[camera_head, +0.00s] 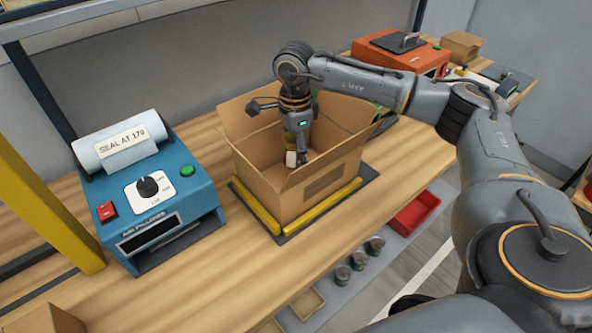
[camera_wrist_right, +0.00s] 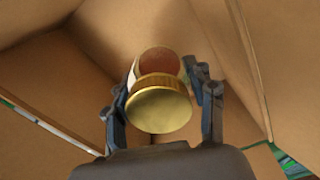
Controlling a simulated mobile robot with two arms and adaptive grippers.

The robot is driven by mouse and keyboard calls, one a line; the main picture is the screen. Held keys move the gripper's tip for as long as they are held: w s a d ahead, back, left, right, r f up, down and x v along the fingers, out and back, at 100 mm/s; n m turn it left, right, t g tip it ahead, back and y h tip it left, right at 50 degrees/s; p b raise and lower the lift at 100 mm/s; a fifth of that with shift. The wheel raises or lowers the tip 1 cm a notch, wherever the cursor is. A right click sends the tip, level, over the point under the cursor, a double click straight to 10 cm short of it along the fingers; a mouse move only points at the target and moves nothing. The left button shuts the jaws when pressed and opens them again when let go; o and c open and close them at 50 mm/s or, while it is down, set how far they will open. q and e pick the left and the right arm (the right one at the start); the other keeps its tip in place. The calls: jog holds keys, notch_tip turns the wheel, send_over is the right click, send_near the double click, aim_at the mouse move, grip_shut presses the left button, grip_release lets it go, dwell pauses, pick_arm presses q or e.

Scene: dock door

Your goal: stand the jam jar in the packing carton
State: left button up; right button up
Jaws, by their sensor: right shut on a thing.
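The packing carton (camera_head: 283,200) stands open on the bench in the head view, its flaps spread outward. My right gripper (camera_head: 298,154) reaches down inside it from above. The jam jar (camera_wrist_right: 158,108) shows in the wrist view with its gold lid toward the camera and a reddish-brown round part beyond it. The fingers of my right gripper (camera_wrist_right: 162,100) are on both sides of the jar and shut on it. In the head view only a small pale part of the jar (camera_head: 291,158) shows. I cannot tell whether its base touches the carton floor. My left gripper is out of view.
The carton sits on a dark mat between yellow bars (camera_head: 335,200). A blue sealing machine (camera_head: 150,205) stands to its left. An orange machine (camera_head: 395,55) and a small brown box (camera_head: 461,46) are at the back right. Small cans (camera_head: 358,260) and a red tray (camera_head: 415,212) lie below the bench's front edge.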

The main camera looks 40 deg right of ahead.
jog(key=shift+f, duration=0.9)
notch_tip(320, 180, down, 3)
jog(key=shift+f+p, duration=0.1)
jog(key=shift+p, duration=0.4)
jog(key=shift+f, duration=0.25)
jog(key=shift+f, duration=0.2)
jog(key=o, duration=1.6)
jog(key=shift+c, duration=0.2)
jog(key=shift+r, duration=0.1)
